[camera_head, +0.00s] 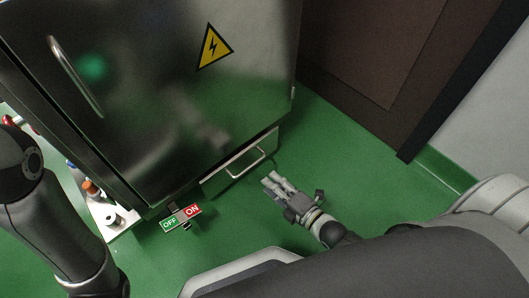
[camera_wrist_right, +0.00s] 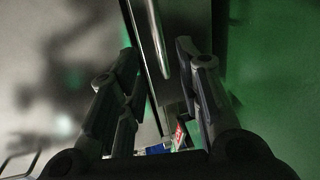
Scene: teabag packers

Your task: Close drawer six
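A low metal drawer (camera_head: 235,166) with a bar handle (camera_head: 247,162) is at the foot of the metal cabinet. Its front stands out a little from the cabinet body. No number is legible on it. My right gripper (camera_head: 268,179) is low over the green floor, just right of the drawer handle and apart from it. In the right wrist view its fingers (camera_wrist_right: 156,65) are spread and empty, with a metal bar (camera_wrist_right: 158,35) showing beyond the gap between them. My left arm comes in at the left edge, and its gripper is out of view.
The cabinet (camera_head: 160,90) has a tall door handle (camera_head: 75,75) and a yellow warning sign (camera_head: 214,46). An OFF/ON sign (camera_head: 181,218) is near the drawer's left end. A brown door (camera_head: 380,50) is at right. Green floor (camera_head: 370,180) is clear between.

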